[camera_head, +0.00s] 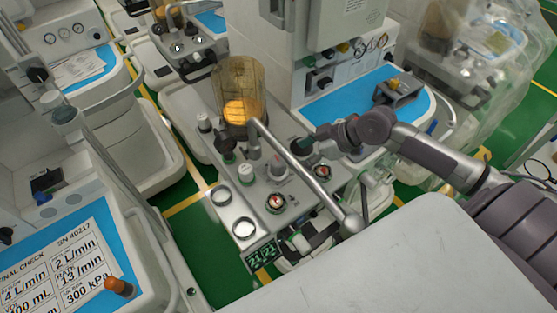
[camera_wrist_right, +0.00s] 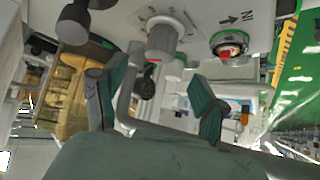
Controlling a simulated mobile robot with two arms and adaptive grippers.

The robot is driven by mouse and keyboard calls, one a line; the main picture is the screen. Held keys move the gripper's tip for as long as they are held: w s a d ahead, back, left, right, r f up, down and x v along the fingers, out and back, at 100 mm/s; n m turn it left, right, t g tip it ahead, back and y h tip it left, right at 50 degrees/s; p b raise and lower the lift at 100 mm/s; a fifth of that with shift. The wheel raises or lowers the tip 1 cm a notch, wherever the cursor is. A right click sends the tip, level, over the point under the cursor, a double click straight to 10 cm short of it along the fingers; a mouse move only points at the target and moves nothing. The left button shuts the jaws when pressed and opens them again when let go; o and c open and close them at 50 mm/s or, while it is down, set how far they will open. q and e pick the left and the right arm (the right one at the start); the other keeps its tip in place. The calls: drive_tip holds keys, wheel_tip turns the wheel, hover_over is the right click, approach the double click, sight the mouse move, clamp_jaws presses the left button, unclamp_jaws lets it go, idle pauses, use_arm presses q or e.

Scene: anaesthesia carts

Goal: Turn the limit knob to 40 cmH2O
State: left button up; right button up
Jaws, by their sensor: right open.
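A grey knob on a pale dial (camera_head: 278,167), which looks like the limit knob, sits on the cart's top panel in the head view. In the right wrist view a grey knob (camera_wrist_right: 163,38) stands on a marked ring, beyond my fingers. I cannot read its setting. My right gripper (camera_head: 307,143) is open and empty, reaching in from the right just beyond the knob. In the wrist view its two green-padded fingers (camera_wrist_right: 158,88) are spread, apart from the knob. My left gripper is not in view.
A clear bellows canister (camera_head: 239,92) with an orange base stands behind the panel. A silver tube (camera_head: 303,175) slants across the panel close to the knob. Another cart stands at left.

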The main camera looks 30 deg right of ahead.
sight(281, 162)
drive_tip(key=p+x, duration=0.1)
drive_tip(key=x, duration=0.7)
drive_tip(key=shift+w+a+f, duration=0.1)
drive_tip(key=shift+a, duration=0.05)
drive_tip(key=c, duration=1.1)
drive_tip(key=shift+r+m+p, duration=0.25)
drive_tip(key=shift+m+p, duration=0.15)
drive_tip(key=shift+p, duration=0.6)
drive_tip(key=shift+c, duration=0.2)
drive_tip(key=shift+t+h+p, duration=0.3)
drive_tip(key=shift+f+m, duration=0.2)
drive_tip(key=shift+m, duration=0.2)
